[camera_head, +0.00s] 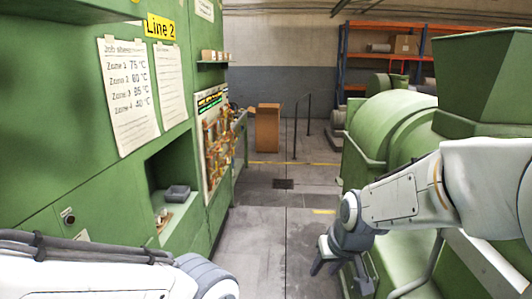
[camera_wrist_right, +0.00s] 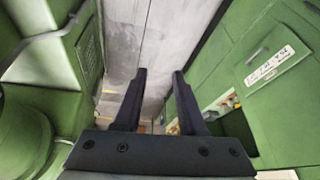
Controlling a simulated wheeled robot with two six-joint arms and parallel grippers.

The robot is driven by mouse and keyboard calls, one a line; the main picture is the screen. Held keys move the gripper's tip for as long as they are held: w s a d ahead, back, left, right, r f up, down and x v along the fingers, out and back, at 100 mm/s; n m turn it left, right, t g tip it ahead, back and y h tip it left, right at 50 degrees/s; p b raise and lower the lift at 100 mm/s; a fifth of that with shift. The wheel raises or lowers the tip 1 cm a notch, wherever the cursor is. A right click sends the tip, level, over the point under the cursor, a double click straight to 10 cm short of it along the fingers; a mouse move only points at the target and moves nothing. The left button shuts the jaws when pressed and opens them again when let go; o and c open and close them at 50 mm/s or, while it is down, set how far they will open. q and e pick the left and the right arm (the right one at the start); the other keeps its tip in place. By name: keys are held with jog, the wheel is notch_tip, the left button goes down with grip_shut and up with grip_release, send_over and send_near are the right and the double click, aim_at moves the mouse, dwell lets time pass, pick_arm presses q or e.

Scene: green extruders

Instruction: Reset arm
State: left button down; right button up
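My right arm comes in from the right in the head view, and its dark gripper (camera_head: 341,274) hangs over the aisle beside the green machine on the right. In the right wrist view the two fingers of this gripper (camera_wrist_right: 159,74) stand apart, with only grey floor between them. It is open and empty. My left arm shows at the lower left of the head view as a white link with a grey joint. Its gripper is outside the picture.
A green cabinet wall (camera_head: 60,120) with job sheets (camera_head: 127,95) and a recess runs along the left. A large green extruder (camera_head: 400,130) fills the right. The floor aisle (camera_head: 265,235) between them is clear. A brown box-like stand (camera_head: 267,128) stands farther back.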

jog(key=s+d+f+m+g+h, duration=0.1)
jog(key=s+d+f+g, duration=0.1)
jog(key=s+d+f, duration=0.6)
jog(key=s+a+r+n+g+b, duration=0.2)
jog(key=s+a+n, duration=0.5)
jog(key=s+a, duration=0.8)
jog(key=shift+a+r+g+y+b, duration=0.3)
jog(key=shift+a+r+y+b, duration=0.1)
jog(key=shift+a+r, duration=0.35)
jog(key=shift+d, duration=0.15)
